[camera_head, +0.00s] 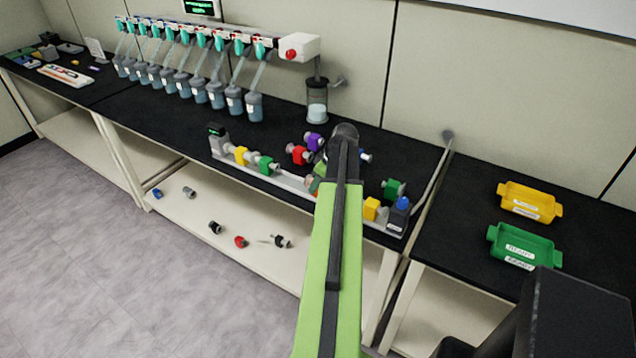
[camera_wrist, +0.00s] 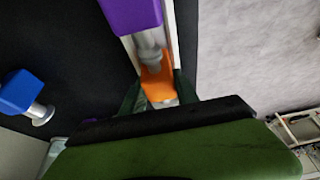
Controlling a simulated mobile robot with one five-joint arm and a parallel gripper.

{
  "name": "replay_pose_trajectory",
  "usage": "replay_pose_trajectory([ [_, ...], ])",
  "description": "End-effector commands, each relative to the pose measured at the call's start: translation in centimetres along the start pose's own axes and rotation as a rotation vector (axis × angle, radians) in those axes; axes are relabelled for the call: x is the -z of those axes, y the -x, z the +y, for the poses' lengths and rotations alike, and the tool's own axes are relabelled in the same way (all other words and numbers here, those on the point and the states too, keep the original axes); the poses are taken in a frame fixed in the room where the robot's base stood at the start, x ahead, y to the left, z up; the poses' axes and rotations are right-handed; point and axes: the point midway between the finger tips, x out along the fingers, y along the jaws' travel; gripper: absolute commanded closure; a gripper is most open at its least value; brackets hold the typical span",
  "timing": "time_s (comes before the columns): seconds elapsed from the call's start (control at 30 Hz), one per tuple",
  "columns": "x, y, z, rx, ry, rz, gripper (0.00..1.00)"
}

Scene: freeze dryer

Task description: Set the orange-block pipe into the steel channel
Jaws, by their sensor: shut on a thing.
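The orange-block pipe (camera_wrist: 158,80) shows in the wrist view between the fingers of my gripper (camera_wrist: 158,92), which is shut on the orange block. It lines up with the pale rails of the steel channel (camera_wrist: 169,28); I cannot tell whether it rests on the channel floor or is just above it. A purple block (camera_wrist: 131,14) with a grey pipe end stands directly ahead of it along the channel. In the head view the channel (camera_head: 290,181) runs along the bench's front edge, and my arm hides its middle and most of my gripper.
Yellow (camera_head: 241,155) and green (camera_head: 265,165) blocks sit in the channel's left part, a yellow block (camera_head: 371,208) at its right. Loose red (camera_head: 298,154), purple (camera_head: 315,141) and green (camera_head: 393,189) pieces lie behind it. A blue-block pipe (camera_wrist: 20,91) lies left in the wrist view.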

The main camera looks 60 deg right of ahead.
Motion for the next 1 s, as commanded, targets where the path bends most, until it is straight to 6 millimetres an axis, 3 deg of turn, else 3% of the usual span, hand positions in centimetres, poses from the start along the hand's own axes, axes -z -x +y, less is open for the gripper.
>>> replay_pose_trajectory([
  [0.47, -0.02, -0.01, 0.03, 0.000, 0.000, -0.001, 1.00],
  [0.5, -0.02, -0.01, 0.03, 0.000, 0.000, -0.001, 0.59],
  [0.63, -0.01, -0.01, 0.03, 0.000, 0.000, -0.001, 0.42],
  [1.0, 0.04, 0.20, 0.02, 0.000, 0.000, 0.000, 0.38],
])
